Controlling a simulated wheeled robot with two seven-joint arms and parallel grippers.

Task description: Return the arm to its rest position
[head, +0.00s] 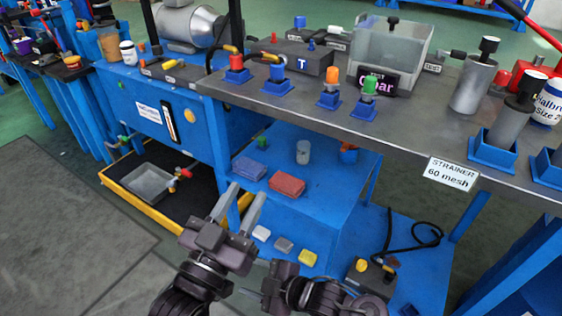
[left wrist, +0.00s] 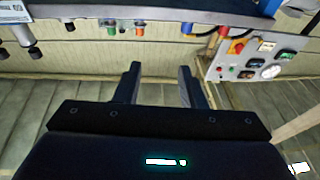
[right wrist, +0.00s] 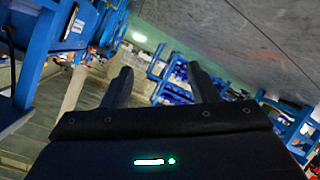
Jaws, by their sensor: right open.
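My left gripper (head: 247,190) is open and empty, in front of the blue stands. Its two fingers point up and away from me in the head view. The left wrist view shows the same gripper (left wrist: 160,69) with its fingers apart and nothing between them. My right gripper (right wrist: 159,68) is open and empty in the right wrist view. In the head view dark parts of my right arm show at the bottom centre, and its fingertips cannot be made out.
A grey-topped workbench (head: 420,130) with coloured-knob parts and a clear bin (head: 390,48) spans the right. A blue lower shelf (head: 330,190) holds a red sponge (head: 287,184) and a blue sponge (head: 249,169). A yellow-edged black tray (head: 120,180) lies left. Floor at lower left is clear.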

